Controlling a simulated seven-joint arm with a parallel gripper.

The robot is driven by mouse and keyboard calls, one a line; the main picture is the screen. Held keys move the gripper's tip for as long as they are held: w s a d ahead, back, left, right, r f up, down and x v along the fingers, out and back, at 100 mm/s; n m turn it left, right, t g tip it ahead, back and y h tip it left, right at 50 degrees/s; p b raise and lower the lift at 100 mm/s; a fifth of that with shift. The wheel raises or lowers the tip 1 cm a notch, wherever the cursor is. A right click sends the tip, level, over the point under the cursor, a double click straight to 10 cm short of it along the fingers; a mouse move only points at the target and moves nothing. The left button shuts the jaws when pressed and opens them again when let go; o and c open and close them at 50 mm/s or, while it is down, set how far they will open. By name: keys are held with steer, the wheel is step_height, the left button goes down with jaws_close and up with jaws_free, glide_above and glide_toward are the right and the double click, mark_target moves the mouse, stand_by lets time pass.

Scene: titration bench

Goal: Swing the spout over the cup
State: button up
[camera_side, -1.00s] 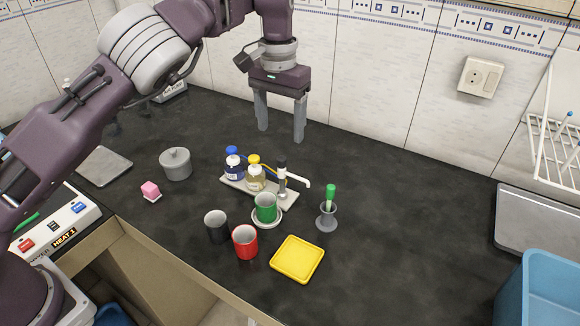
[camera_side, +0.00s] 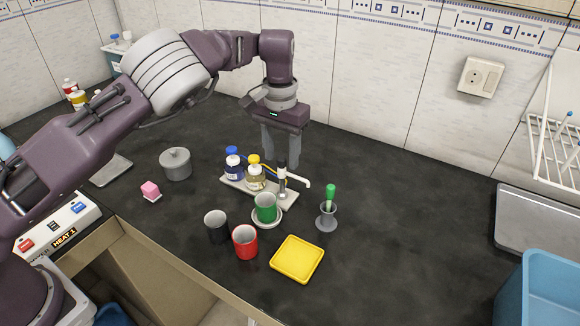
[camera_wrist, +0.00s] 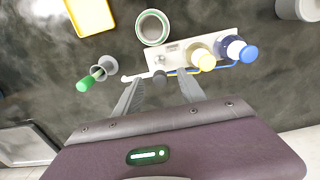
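The spout (camera_side: 302,182) is a thin white arm on an upright post with a black top (camera_side: 282,166), at the right end of a pale base plate (camera_side: 232,184). It points right, not over the green cup (camera_side: 265,209), which stands on a white saucer just in front of the plate. In the wrist view the spout (camera_wrist: 134,77) reaches left from the post, and the green cup (camera_wrist: 153,28) is above it. My gripper (camera_side: 281,158) is open and points down, behind and above the post. In the wrist view the post's black top lies between the fingers (camera_wrist: 159,86), which appear empty.
A blue-capped bottle (camera_side: 233,163) and a yellow-capped bottle (camera_side: 255,173) stand left of the post. A green-topped item in a grey holder (camera_side: 326,220) stands right of the spout. Black (camera_side: 216,227) and red (camera_side: 245,243) cups and a yellow tray (camera_side: 297,260) are in front.

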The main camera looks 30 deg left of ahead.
jaws_close()
steer(key=m, duration=0.5)
steer(key=shift+r+m, duration=0.1)
steer(key=shift+m, duration=0.2)
steer(key=m, duration=0.6)
